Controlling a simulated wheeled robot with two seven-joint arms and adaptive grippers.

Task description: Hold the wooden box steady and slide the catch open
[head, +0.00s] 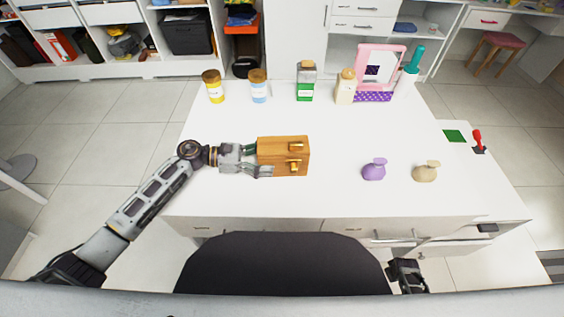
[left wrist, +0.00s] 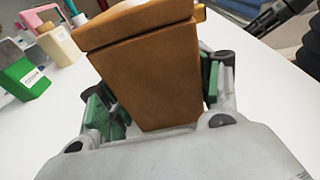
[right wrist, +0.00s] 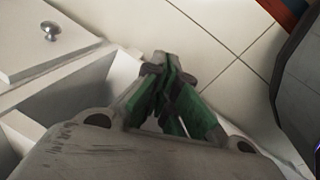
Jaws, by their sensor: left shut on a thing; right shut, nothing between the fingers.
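The wooden box (head: 272,158) stands on the white table, left of its middle, with brass-coloured catch parts (head: 295,147) on its right part. My left gripper (head: 262,160) is shut on the box from the left side. My right gripper (right wrist: 168,95) is shut and empty in the right wrist view, low beside white drawers and above the floor. Part of my right arm shows at the bottom of the head view.
The white table (head: 230,200) is clear around the box. A purple vase (head: 374,169) and a beige vase (head: 426,171) stand to the right. Several bottles, including a green one (head: 306,82), and a pink-framed mirror (head: 376,68) line the back. A red-handled object (head: 478,141) stands at far right.

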